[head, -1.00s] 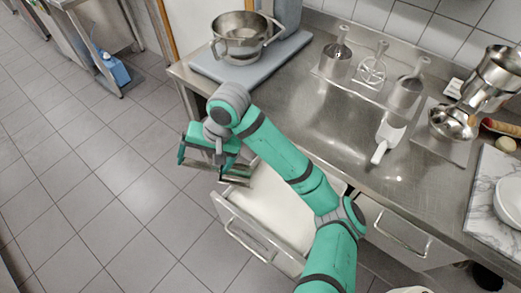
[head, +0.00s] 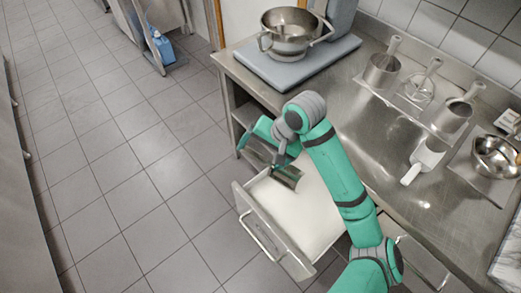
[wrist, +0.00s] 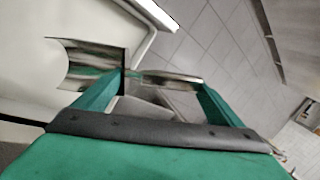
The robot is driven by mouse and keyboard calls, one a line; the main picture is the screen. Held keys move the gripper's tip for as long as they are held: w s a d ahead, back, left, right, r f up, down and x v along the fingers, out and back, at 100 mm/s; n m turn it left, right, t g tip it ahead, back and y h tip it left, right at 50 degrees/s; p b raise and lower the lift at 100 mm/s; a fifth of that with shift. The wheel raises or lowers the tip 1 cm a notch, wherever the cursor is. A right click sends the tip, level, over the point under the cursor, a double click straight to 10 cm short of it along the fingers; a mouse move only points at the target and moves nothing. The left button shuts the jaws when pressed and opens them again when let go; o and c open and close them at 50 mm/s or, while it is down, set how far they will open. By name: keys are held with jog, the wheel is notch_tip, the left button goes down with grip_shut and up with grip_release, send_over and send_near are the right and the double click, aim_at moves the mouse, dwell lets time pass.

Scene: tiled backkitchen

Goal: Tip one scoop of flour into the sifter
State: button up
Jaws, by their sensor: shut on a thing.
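My gripper (head: 279,162) is shut on a shiny metal scoop (head: 287,178), held over the far left part of an open drawer of white flour (head: 312,205). In the wrist view the scoop (wrist: 92,66) sticks out left of the fingers (wrist: 155,84). I cannot tell whether it touches the flour, and no load of flour shows clearly in it. A round steel vessel with side handles (head: 290,30), likely the sifter, stands on a grey-blue platform (head: 283,68) at the back left of the counter. Its inside looks empty.
The drawer front with its handle (head: 262,235) juts into the aisle. A tray of handled steel tools (head: 405,103), a white scoop (head: 424,160) and a steel bowl (head: 496,156) stand on the counter to the right. The middle counter (head: 350,120) is clear.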

aim_at(288, 177)
jog(key=shift+s+d+f, duration=0.1)
jog(key=shift+d+f, duration=0.15)
jog(key=shift+f, duration=1.1)
jog(key=shift+s+d+f, duration=0.15)
jog(key=shift+d+f, duration=0.1)
jog(key=shift+f, duration=1.05)
jog(key=shift+s+d+f, duration=0.1)
jog(key=shift+d+f, duration=0.15)
jog(key=shift+f, duration=1.1)
jog(key=shift+w, duration=0.1)
jog(key=shift+s, duration=0.2)
jog(key=shift+w+f, duration=0.1)
jog(key=shift+f, duration=0.2)
jog(key=shift+d, duration=0.1)
jog(key=shift+s+d+r, duration=0.1)
jog(key=shift+s+d, duration=0.15)
jog(key=shift+d, duration=0.2)
jog(key=shift+s+d, duration=0.1)
jog(key=shift+d, duration=0.05)
